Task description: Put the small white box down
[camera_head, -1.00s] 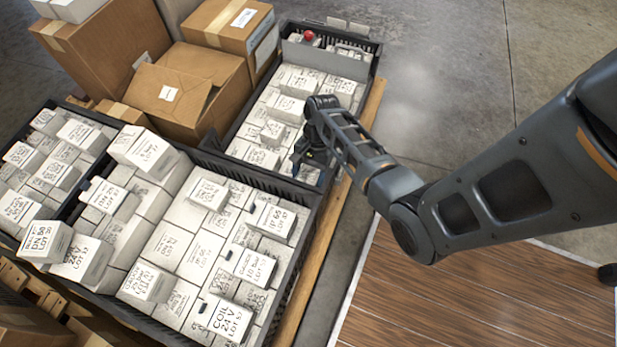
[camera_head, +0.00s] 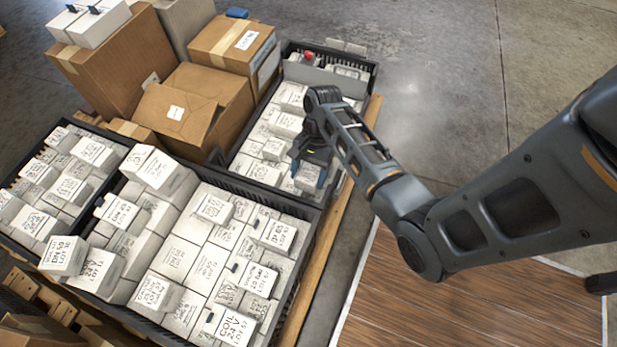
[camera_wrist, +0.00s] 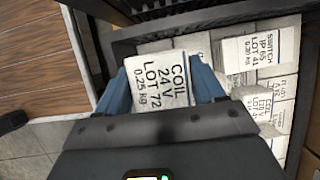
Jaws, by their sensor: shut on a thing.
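The small white box (camera_wrist: 160,82), labelled COIL 24 V LOT 72, is between the two blue fingers of my gripper (camera_wrist: 162,88) in the wrist view. My gripper is shut on it. In the head view my gripper (camera_head: 308,174) points down over the near right part of the far black crate (camera_head: 246,170), with the white box (camera_head: 307,179) showing between the fingers. I cannot tell whether the box touches the boxes below.
White boxes fill much of the far crate; one labelled SWITCH (camera_wrist: 256,50) is right of the held box. The near crate (camera_head: 283,309) is packed with boxes. Brown cartons (camera_head: 180,112) stand left of the far crate. A red item (camera_head: 308,56) lies at its far end.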

